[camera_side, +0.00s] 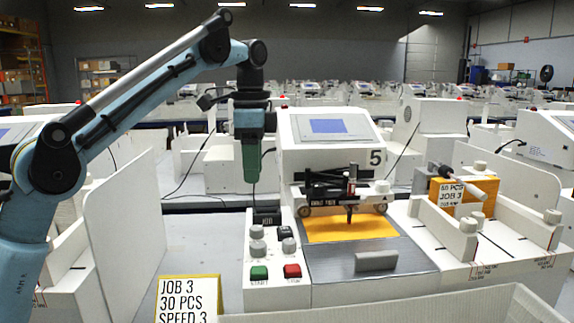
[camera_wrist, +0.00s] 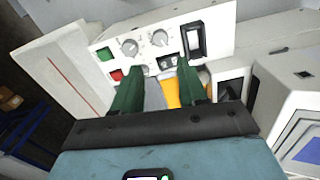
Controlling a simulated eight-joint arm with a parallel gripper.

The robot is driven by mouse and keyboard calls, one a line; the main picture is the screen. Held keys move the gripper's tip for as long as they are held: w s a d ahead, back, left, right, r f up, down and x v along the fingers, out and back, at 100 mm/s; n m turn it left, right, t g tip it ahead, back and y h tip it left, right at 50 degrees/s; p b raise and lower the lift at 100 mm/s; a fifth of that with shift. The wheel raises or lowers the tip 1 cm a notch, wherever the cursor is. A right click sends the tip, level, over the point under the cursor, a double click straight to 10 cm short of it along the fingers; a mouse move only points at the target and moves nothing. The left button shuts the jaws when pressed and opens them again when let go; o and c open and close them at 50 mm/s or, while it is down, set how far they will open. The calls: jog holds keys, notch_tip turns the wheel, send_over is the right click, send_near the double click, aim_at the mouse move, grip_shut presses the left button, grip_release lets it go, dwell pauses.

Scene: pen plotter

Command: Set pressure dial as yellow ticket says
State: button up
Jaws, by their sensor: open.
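The yellow ticket (camera_side: 187,298) stands at the bottom of the side view. It reads JOB 3, 30 PCS, SPEED 3; any lower line is cut off, so no pressure value shows. The plotter's white control panel (camera_side: 275,291) carries grey dials, an upper one (camera_side: 257,232) and a lower one (camera_side: 257,248). Two dials also show in the wrist view, (camera_wrist: 130,47) and (camera_wrist: 159,38). Their labels are too small to read, so I cannot tell which is pressure. My gripper (camera_side: 251,182) points down above the panel's back end, apart from it. Its green fingers (camera_wrist: 158,67) are open and empty.
A green button (camera_side: 260,272) and red button (camera_side: 292,271) sit at the panel's front. The plotter's pen carriage (camera_side: 349,198) stands over a yellow sheet (camera_side: 345,230) to the right. A white upright board (camera_side: 128,215) stands left. A white bin rim (camera_side: 400,308) crosses the front.

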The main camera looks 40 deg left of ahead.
aim_at(256, 227)
jog(key=shift+f, duration=6.1)
jog(key=c, duration=0.8)
